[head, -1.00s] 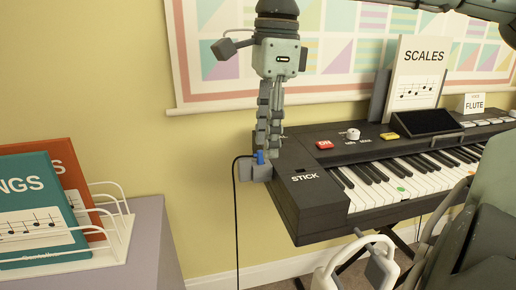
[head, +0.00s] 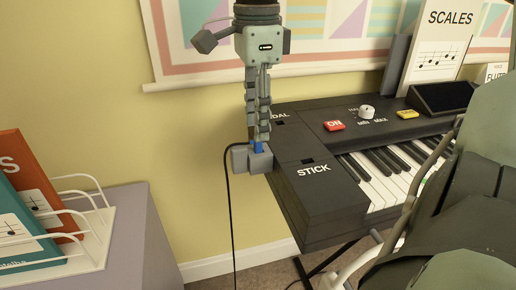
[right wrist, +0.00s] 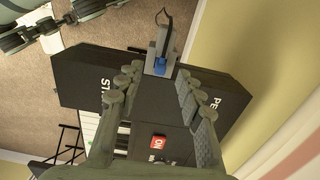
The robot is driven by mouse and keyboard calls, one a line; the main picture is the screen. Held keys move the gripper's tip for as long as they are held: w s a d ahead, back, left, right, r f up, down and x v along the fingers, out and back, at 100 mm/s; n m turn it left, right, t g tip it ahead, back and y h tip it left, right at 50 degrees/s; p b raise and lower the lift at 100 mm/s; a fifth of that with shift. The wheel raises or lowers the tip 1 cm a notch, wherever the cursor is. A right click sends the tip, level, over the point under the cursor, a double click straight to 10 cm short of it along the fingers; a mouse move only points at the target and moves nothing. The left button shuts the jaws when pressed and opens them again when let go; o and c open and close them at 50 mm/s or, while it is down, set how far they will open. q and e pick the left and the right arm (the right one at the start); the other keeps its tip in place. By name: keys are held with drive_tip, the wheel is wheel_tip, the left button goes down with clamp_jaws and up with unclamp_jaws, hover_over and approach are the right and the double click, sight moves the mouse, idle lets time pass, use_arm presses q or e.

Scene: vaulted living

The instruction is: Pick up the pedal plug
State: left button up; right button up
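The blue pedal plug (head: 257,148) sits in a grey holder (head: 251,161) at the left end of the black keyboard (head: 320,205). A black cable (head: 230,210) hangs from it. In the right wrist view the plug (right wrist: 159,66) lies between and just beyond the fingertips. My right gripper (head: 258,139) points down over the plug from above. In the right wrist view its fingers (right wrist: 158,73) are spread, with a gap on both sides of the plug. Whether a fingertip touches the holder cannot be told.
The keyboard top has sockets marked PEDAL (head: 280,122) and STICK (head: 307,162), and a red ON button (head: 334,125). A white wire rack (head: 95,245) with books stands on a lilac cabinet (head: 148,245) at left. The yellow wall is close behind.

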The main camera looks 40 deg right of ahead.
sight(258, 150)
drive_tip(key=shift+f, duration=1.5)
use_arm(q)
drive_tip(key=shift+w+d+r, duration=0.2)
drive_tip(key=shift+w+d, duration=0.2)
drive_tip(key=shift+w, duration=0.05)
use_arm(e)
drive_tip(key=shift+w, duration=0.1)
drive_tip(key=shift+c, duration=0.5)
clamp_jaws()
drive_tip(key=shift+r, duration=0.15)
